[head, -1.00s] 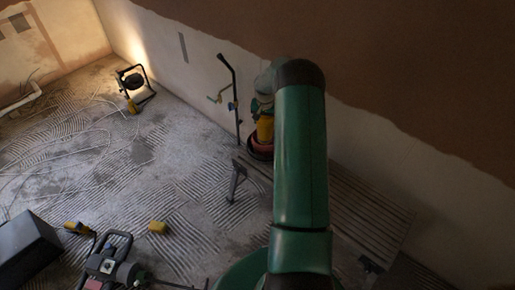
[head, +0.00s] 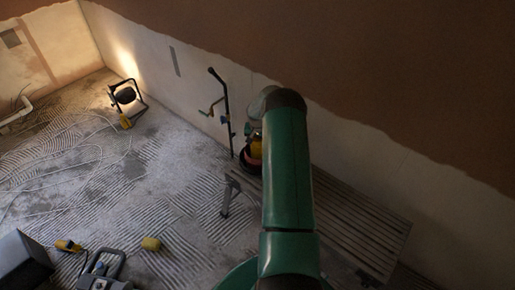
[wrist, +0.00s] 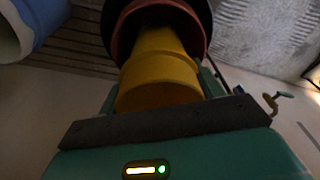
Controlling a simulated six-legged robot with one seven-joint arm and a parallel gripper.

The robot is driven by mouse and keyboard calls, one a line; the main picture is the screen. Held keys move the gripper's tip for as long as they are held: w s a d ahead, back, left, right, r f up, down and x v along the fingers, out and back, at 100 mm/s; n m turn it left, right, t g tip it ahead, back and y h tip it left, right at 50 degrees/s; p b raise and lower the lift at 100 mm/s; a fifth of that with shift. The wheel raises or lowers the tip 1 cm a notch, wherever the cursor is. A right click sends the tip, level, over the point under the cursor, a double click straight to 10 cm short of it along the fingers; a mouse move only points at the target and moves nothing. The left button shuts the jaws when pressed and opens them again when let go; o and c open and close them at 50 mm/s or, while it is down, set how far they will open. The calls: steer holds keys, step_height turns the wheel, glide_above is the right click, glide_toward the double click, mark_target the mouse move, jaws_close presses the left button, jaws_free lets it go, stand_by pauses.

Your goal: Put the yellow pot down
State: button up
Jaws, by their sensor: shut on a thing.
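The yellow pot (wrist: 160,75) fills the middle of the wrist view, between the green fingers of my gripper (wrist: 160,88), which is shut on it. A dark red and black round thing (wrist: 118,30) lies right beyond the pot. I cannot tell whether the two touch. In the head view a small part of the yellow pot (head: 256,149) shows left of my green arm, near the wall, with the reddish round thing (head: 246,161) by it. My arm hides most of the gripper there.
A slatted bench (head: 358,222) stands along the wall, right of my arm. A blue and pale round container (wrist: 35,22) is close by in the wrist view. A lit work lamp (head: 125,97), cables, tools and a yellow cylinder (head: 151,244) lie on the floor. Bare ridged floor is open at left.

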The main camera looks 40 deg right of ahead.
steer(key=shift+w+f, duration=0.1)
steer(key=shift+f, duration=1.7)
steer(key=shift+f, duration=0.25)
steer(key=shift+f, duration=0.1)
steer(key=o, duration=0.7)
steer(key=shift+r, duration=0.45)
steer(key=r, duration=0.4)
steer(key=a+r, duration=0.1)
steer(key=r, duration=0.2)
steer(key=s+r, duration=0.1)
steer(key=r, duration=0.3)
steer(key=shift+a+r, duration=0.25)
steer(key=shift+r, duration=0.05)
